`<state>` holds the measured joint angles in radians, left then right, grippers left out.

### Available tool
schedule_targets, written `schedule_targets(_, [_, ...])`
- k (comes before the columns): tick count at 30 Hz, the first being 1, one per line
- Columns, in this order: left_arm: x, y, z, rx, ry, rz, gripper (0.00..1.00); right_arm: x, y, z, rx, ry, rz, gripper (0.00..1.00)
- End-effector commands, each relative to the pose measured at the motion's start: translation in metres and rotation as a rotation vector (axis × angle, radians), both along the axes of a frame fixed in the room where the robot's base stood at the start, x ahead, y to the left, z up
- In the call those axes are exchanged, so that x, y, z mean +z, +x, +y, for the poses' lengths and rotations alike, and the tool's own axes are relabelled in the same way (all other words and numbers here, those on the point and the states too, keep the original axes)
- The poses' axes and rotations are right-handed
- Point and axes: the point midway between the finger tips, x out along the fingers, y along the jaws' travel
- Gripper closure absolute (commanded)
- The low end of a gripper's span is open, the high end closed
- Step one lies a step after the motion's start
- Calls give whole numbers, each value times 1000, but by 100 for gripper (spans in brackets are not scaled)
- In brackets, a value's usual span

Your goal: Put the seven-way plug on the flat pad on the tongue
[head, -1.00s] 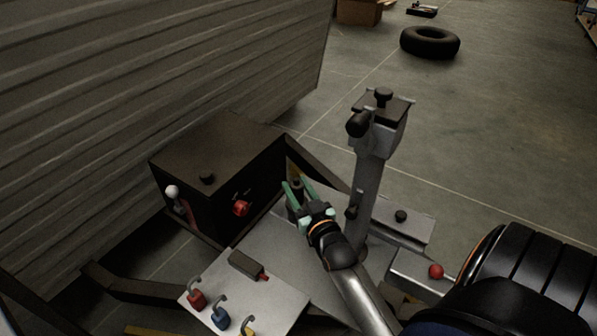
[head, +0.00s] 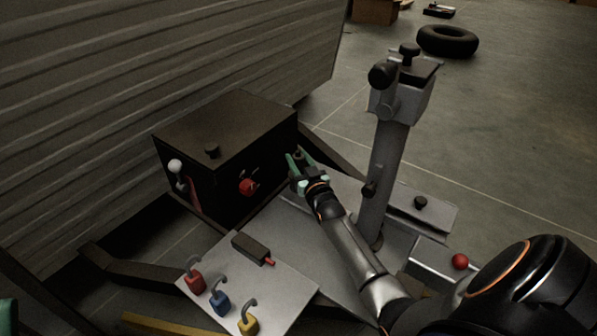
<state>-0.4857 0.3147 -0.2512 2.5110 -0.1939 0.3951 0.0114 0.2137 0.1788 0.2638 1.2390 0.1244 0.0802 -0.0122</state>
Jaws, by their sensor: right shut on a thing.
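My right gripper (head: 299,160), with green fingers, is shut on a small dark piece, seemingly the seven-way plug (head: 298,154). Little of the plug shows between the fingers. The gripper is beside the right face of the dark box, above the far part of the tongue. A flat silver surface (head: 285,222) on the tongue, which looks like the pad, lies below and nearer than the gripper. I cannot tell whether the plug touches anything. A green-dark part at the lower left edge seems to be my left gripper (head: 6,315); its jaws cannot be made out.
The dark box (head: 215,130) has a red knob (head: 248,187). The upright jack post (head: 388,165) stands close right of my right arm. Red, blue and yellow padlocks (head: 220,301) and a dark red-tipped block (head: 251,247) are on the near plate. A tyre (head: 447,40) lies behind.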

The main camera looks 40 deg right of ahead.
Motion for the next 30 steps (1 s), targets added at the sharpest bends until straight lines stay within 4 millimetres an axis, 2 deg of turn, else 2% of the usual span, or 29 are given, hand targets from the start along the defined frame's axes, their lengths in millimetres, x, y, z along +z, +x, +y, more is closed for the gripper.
schedule_targets(1, [-10,0,-1,1,4,2,50,-15,-1,1,1,2,5,100])
schedule_targets(4, [-17,1,-2,4,12,5,50,-26,-1,1,1,2,3,100])
schedule_targets(15, [-18,2,-2,9,6,11,50,-29,-1,1,0,2,2,100])
schedule_targets(16, [-18,2,-2,9,6,11,50,-29,-1,1,1,2,3,55])
schedule_targets(23, [-17,2,-2,8,5,11,50,-28,-1,1,1,2,3,29])
schedule_targets(30, [-17,1,-2,8,5,10,50,-28,-1,1,0,2,4,27])
